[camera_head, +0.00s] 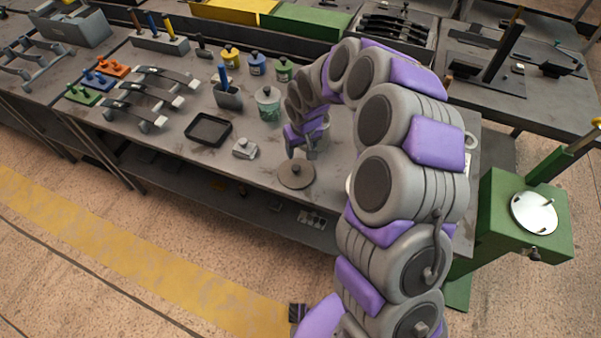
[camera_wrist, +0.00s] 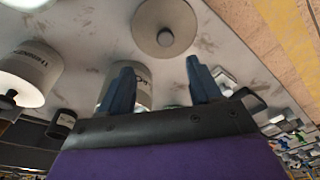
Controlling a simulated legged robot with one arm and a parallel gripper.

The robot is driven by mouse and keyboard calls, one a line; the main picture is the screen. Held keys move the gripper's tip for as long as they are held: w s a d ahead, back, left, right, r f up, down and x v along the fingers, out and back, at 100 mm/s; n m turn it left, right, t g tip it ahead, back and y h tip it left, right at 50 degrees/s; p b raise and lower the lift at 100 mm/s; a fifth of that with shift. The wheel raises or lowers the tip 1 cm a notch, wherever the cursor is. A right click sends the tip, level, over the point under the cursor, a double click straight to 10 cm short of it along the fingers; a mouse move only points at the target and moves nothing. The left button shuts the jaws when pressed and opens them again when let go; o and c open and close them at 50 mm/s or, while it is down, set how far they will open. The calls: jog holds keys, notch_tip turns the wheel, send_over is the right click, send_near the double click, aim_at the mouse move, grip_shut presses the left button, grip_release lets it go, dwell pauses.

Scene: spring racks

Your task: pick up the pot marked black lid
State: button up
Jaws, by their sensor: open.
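My gripper (camera_head: 306,146) is low over the worktable, near a grey round lid with a knob (camera_head: 296,174). In the wrist view my gripper (camera_wrist: 159,66) shows two dark fingers spread apart. A pale pot with a small dark label (camera_wrist: 143,84) shows partly between and beyond the fingers; its label is too small to read. A larger pale pot with dark lettering and a black knob (camera_wrist: 32,68) lies to the left of the fingers in the wrist view. I cannot tell which pot is marked black lid. The round lid (camera_wrist: 165,27) shows at the top.
Yellow (camera_head: 231,58), blue (camera_head: 256,65) and green (camera_head: 284,71) pots stand behind. A black tray (camera_head: 208,130) and a small grey block (camera_head: 245,149) are to the left. My arm hides the table's right part.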

send_over(294, 167)
jog(key=f, duration=0.4)
jog(key=a+f, duration=0.1)
jog(key=f, duration=0.1)
jog(key=shift+s+b, duration=0.3)
jog(key=shift+s, duration=0.1)
jog(key=d+f, duration=0.1)
jog(key=d, duration=0.2)
jog(key=shift+f, duration=0.35)
jog(key=f, duration=0.1)
jog(key=a+f, duration=0.1)
jog(key=f+b, duration=0.1)
jog(key=shift+w+a+f, duration=0.15)
jog(key=shift+w+f, duration=0.1)
jog(key=shift+w, duration=0.05)
jog(key=shift+a+f, duration=0.15)
jog(key=shift+a, duration=0.45)
jog(key=shift+d+r, duration=0.2)
jog(key=shift+d, duration=0.9)
jog(key=c, duration=0.6)
jog(key=shift+c, duration=0.8)
jog(key=shift+a+f, duration=0.1)
jog(key=shift+a, duration=0.7)
grip_shut()
